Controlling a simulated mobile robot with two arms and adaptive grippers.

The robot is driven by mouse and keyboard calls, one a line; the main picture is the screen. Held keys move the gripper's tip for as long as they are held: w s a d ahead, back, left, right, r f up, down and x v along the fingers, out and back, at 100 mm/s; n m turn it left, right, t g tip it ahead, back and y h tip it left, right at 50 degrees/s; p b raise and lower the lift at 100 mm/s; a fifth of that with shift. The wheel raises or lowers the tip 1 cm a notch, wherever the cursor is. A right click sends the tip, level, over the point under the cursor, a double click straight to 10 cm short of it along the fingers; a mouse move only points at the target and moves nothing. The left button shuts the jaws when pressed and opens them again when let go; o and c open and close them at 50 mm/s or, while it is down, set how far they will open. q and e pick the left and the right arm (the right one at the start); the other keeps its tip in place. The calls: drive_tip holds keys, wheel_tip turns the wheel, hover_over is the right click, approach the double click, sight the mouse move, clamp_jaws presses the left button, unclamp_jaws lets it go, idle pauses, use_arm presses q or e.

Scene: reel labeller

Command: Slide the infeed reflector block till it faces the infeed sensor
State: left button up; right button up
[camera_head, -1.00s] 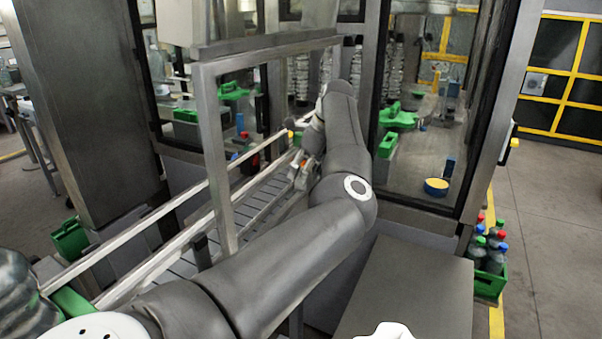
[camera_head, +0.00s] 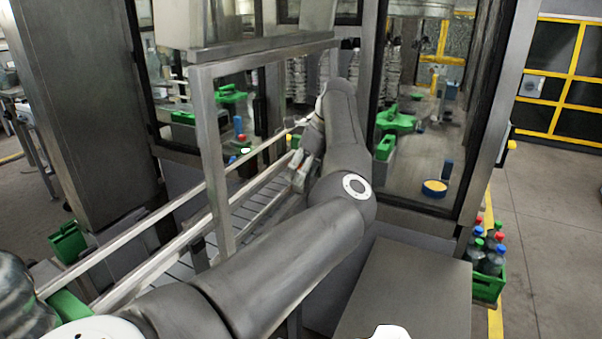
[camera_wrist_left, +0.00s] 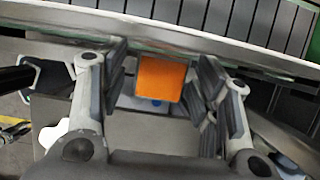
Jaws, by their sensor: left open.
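An orange block (camera_wrist_left: 160,80), which looks like the infeed reflector block, sits beside the conveyor rail in the left wrist view. My left gripper (camera_wrist_left: 163,84) is open around it, with one finger on each side and a visible gap at both sides. In the head view my left gripper (camera_head: 300,168) is at the near side of the conveyor, partly hidden by my own arm. The block cannot be made out clearly there. I cannot identify the infeed sensor for sure. My right gripper is not in view.
The conveyor (camera_head: 255,205) runs diagonally between metal rails (camera_head: 150,225). A metal frame post (camera_head: 215,160) stands close to my left arm. A glass-walled machine (camera_head: 425,140) is behind the arm. A green crate of bottles (camera_head: 488,285) stands on the floor at right.

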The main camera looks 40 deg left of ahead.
use_arm(q)
drive_tip(key=v, duration=1.1)
drive_tip(key=shift+d, duration=0.1)
drive_tip(key=shift+f, duration=0.1)
